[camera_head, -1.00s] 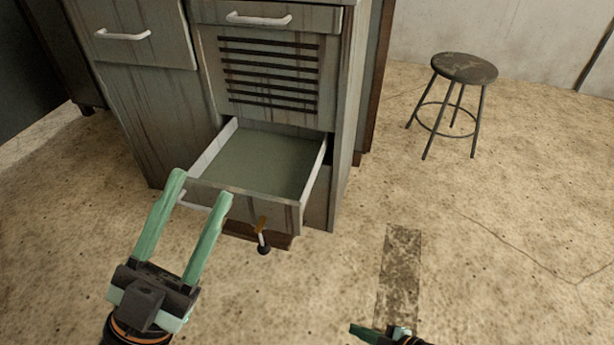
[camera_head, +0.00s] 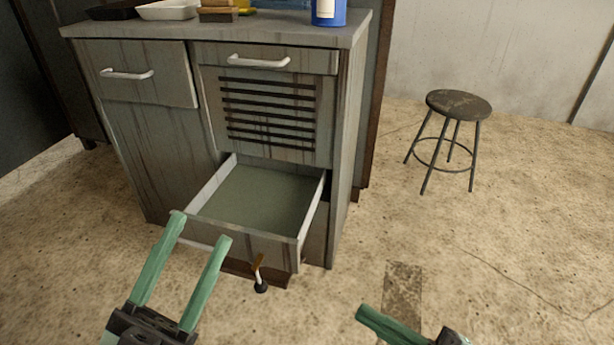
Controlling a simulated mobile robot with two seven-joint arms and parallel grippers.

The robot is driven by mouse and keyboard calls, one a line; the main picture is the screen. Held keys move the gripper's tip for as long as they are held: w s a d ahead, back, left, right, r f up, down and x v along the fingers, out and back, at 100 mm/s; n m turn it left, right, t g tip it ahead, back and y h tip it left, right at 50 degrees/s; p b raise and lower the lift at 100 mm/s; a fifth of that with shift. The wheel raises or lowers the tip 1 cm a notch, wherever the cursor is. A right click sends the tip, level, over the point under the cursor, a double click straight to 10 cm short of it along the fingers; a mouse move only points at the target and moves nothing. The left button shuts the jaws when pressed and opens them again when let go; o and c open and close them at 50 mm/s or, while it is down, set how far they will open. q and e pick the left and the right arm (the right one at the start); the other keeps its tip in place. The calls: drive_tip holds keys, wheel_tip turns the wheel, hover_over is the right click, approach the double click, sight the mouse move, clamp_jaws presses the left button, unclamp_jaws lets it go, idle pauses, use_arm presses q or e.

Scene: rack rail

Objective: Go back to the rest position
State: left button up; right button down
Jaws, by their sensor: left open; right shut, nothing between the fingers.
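My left gripper (camera_head: 200,228) is open, with its two green fingers spread and nothing between them. It is low at the left, in front of the open drawer (camera_head: 247,240), and its fingertips overlap the drawer front's left part in the picture. I cannot tell whether they touch it. My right gripper (camera_head: 366,314) is at the bottom edge, right of the cabinet, over the floor. Its fingers are shut with nothing visible in them. Most of both arms is out of frame.
The grey cabinet (camera_head: 160,165) has its lower drawer pulled out, and the drawer looks empty. On its top stand a blue can (camera_head: 328,12), a white tray (camera_head: 168,10) and a brown block (camera_head: 218,14). A stool (camera_head: 458,105) stands at the right.

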drive_tip(key=s+a+r+n+g+y, duration=0.1)
drive_tip(key=s+r+y, duration=0.15)
drive_tip(key=r, duration=0.25)
drive_tip(key=s+a+r+n+y, duration=0.1)
drive_tip(key=s+r, duration=0.2)
drive_tip(key=r, duration=0.1)
drive_tip(key=w+d+r+m+t+h+p, duration=0.5)
drive_tip(key=w+r+m+t+h+p, duration=0.3)
drive_tip(key=w+m+t+h+p, duration=0.5)
use_arm(q)
drive_tip(key=w+a+f+n+g+y+p, duration=0.35)
drive_tip(key=w+n+g+y+p, duration=0.35)
drive_tip(key=y+p, duration=0.4)
drive_tip(key=s+a+f+n+g+y+p, duration=0.1)
drive_tip(key=s+a+f+n+g+p, duration=0.1)
drive_tip(key=s+f+g+p, duration=0.3)
drive_tip(key=s+n+p, duration=0.1)
drive_tip(key=s+p, duration=0.3)
drive_tip(key=p, duration=0.5)
drive_tip(key=shift+s+y, duration=0.3)
drive_tip(key=shift+y, duration=0.1)
use_arm(e)
drive_tip(key=s+d+f+m+g+h, duration=0.4)
drive_tip(key=s+f+m+g, duration=0.3)
drive_tip(key=s+f+g, duration=0.2)
drive_tip(key=s+g, duration=0.2)
drive_tip(key=g, duration=0.2)
drive_tip(key=shift+g, duration=0.3)
